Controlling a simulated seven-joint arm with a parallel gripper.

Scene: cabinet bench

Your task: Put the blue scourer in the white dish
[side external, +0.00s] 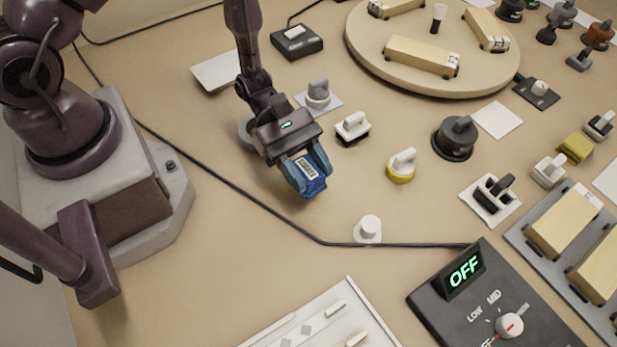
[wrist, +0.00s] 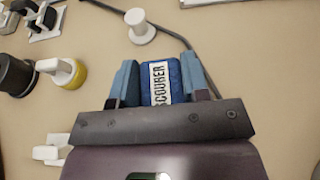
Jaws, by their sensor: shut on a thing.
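The blue scourer (side external: 314,187) has a white label and is held between the fingers of my gripper (side external: 303,178). In the wrist view the scourer (wrist: 151,87) shows its printed label between the two blue fingers of my gripper (wrist: 158,72). It appears to be a little above the bench, left of the middle. A flat, white, rectangular piece (side external: 217,72), which looks like the white dish, lies behind my gripper to the upper left. My arm stands in front of its right part. The white dish is not seen in the wrist view.
A white knob (side external: 369,229) and a yellow-based knob (side external: 401,165) stand right of my gripper. A black cable (side external: 250,189) crosses the bench. A round turntable (side external: 365,60) with wooden blocks is at the back. A dark control box (side external: 450,310) reading OFF is at the front right.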

